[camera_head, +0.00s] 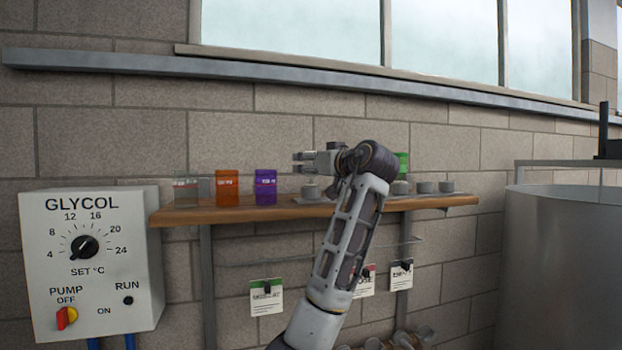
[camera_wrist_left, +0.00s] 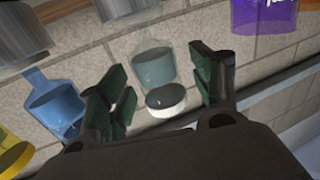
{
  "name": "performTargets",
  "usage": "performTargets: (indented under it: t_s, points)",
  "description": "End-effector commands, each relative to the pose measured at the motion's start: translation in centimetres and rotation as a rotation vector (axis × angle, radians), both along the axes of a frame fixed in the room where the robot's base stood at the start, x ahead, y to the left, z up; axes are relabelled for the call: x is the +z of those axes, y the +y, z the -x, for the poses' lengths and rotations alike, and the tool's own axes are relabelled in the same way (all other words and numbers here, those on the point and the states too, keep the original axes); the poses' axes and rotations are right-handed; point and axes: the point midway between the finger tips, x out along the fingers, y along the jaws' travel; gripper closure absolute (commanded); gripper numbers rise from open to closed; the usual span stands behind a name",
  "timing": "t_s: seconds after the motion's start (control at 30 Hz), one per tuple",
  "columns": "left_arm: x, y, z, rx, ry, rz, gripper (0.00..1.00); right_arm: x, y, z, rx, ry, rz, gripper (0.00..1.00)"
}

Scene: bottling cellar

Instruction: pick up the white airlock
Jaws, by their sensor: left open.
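The white airlock (camera_wrist_left: 166,96) shows in the left wrist view as a clear, greyish cup-shaped body with a white cap. It appears upside down there, by a grey metal holder (camera_wrist_left: 126,8). My left gripper (camera_wrist_left: 158,64) is open, with a dark green-padded finger on each side of the airlock; I cannot tell whether either touches it. In the head view the left gripper (camera_head: 299,162) is just above the shelf, over a small grey holder (camera_head: 310,192). The airlock is too small to make out clearly there. My right gripper is not in view.
A blue airlock (camera_wrist_left: 58,100) and a yellow one (camera_wrist_left: 12,155) are close beside the left finger. An orange jar (camera_head: 227,188) and a purple jar (camera_head: 265,188) stand on the wooden shelf (camera_head: 225,214). The brick wall is close behind. A steel tank (camera_head: 560,250) stands right.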

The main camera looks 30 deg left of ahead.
Motion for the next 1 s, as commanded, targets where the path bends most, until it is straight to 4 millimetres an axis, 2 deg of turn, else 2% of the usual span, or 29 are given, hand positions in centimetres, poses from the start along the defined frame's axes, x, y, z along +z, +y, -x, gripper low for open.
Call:
performTargets:
  t_s: [0.57, 0.93, 1.0]
  points:
    - [-0.07, 0.44, -0.21, 0.000, 0.000, 0.000, 0.36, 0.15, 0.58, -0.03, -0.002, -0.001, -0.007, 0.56]
    - [-0.05, 0.42, -0.20, 0.000, 0.000, 0.000, 0.81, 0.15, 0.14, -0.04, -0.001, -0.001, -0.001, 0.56]
    - [-0.03, 0.43, -0.19, 0.000, 0.000, 0.000, 0.86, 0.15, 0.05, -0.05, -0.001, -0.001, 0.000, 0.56]
